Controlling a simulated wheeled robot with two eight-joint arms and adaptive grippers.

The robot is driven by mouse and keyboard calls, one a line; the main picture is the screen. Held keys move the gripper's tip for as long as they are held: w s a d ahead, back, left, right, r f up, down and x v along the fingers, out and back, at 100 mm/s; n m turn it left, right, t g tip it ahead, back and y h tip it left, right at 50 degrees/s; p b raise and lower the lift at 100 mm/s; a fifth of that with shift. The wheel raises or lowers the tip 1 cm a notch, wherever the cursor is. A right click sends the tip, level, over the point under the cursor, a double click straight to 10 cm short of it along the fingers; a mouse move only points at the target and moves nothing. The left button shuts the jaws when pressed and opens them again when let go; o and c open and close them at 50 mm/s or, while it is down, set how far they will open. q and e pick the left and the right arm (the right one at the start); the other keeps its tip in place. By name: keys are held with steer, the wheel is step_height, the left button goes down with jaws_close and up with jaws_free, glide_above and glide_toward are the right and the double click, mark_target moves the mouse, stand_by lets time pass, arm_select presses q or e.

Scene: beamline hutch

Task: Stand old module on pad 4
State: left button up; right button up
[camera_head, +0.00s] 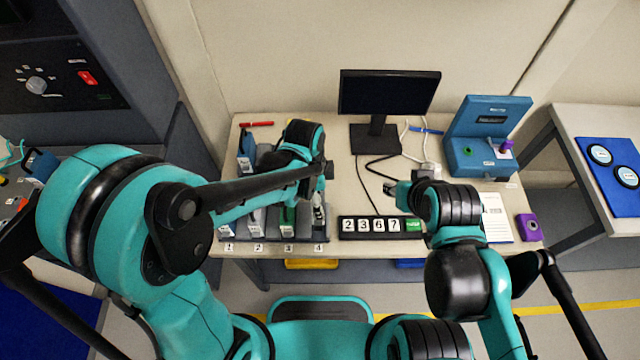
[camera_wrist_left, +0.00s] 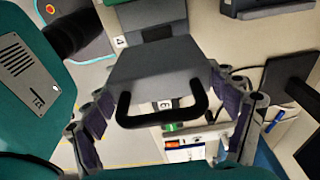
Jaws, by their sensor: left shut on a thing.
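My left gripper (camera_wrist_left: 163,100) is shut on a grey module with a black handle (camera_wrist_left: 163,112). The module's grey body (camera_wrist_left: 160,65) shows between the fingers in the left wrist view. In the head view my left gripper (camera_head: 318,193) is above the right end of the row of pads, over the pad labelled 4 (camera_head: 318,247). Arm and gripper hide much of the module there, and I cannot tell whether it touches the pad. The 4 label also shows in the left wrist view (camera_wrist_left: 120,42). My right gripper (camera_head: 393,188) is over the bench; its jaw state is unclear.
Upright modules stand over labels 1 (camera_head: 228,247), 2 (camera_head: 258,247) and 3 (camera_head: 288,247), just left. A number display (camera_head: 380,227) stands close on the right. Behind are a monitor (camera_head: 388,95) and cables. A blue device (camera_head: 484,145) is at the back right.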

arm_select(q)
steer(key=shift+f+b, duration=0.35)
steer(key=shift+f, duration=0.2)
steer(key=shift+f+b, duration=2.4)
steer(key=shift+f, duration=0.75)
steer(key=shift+f+b, duration=0.5)
steer(key=o, duration=1.1)
steer(key=shift+o, duration=0.2)
steer(key=r, duration=0.4)
steer(key=a+r, duration=0.1)
steer(key=r, duration=0.7)
steer(key=shift+a, duration=0.25)
